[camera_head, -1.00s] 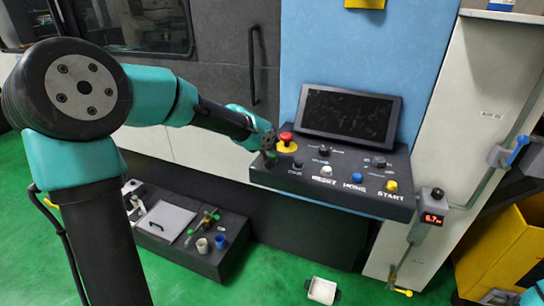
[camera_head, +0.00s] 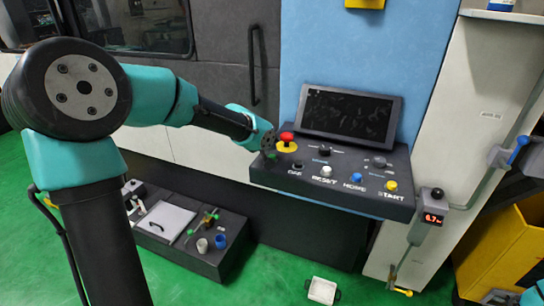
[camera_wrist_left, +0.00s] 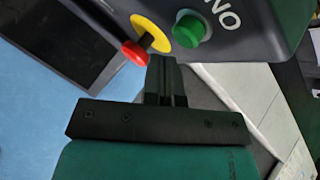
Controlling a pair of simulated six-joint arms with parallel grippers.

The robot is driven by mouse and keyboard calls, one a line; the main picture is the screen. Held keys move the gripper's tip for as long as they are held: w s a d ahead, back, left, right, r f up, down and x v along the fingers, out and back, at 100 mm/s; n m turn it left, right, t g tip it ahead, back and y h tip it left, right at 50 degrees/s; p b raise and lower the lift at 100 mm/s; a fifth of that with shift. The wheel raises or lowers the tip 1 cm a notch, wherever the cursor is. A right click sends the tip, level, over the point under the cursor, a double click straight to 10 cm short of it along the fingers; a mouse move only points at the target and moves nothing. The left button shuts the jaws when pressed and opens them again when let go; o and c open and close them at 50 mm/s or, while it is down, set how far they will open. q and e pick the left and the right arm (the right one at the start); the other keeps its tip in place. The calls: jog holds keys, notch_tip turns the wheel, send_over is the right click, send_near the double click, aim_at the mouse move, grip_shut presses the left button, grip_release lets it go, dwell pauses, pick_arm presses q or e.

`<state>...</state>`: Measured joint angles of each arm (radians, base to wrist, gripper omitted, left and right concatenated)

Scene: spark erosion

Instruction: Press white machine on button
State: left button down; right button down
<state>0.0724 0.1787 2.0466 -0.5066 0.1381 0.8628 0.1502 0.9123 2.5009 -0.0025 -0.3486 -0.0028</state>
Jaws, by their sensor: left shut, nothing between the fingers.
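The dark control panel (camera_head: 330,192) slopes below a black screen. Its green button (camera_head: 271,154) is at the panel's left end, partly hidden by my left gripper (camera_head: 268,144). In the left wrist view the green button (camera_wrist_left: 190,29) shows fully beside a white ON label, which appears upside down. My left gripper (camera_wrist_left: 167,78) is shut and empty. Its fingertips are close to the green button and the red mushroom button (camera_wrist_left: 135,53) with its yellow collar; I cannot tell whether they touch either.
A black OFF button (camera_head: 297,164), white RESET button (camera_head: 326,171), blue HOME button (camera_head: 357,178) and yellow START button (camera_head: 391,186) line the panel's front. The screen (camera_head: 348,115) rises behind. A dark low bench (camera_head: 205,262) with cups stands below left.

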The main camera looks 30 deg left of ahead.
pick_arm(q)
jog(key=shift+f, duration=0.2)
dwell(0.5)
jog(key=shift+f, duration=0.3)
jog(key=shift+f, duration=0.35)
dwell(1.0)
jog(key=shift+r, duration=0.85)
jog(key=shift+r, duration=0.1)
jog(key=shift+r, duration=2.4)
jog(key=shift+f, duration=0.1)
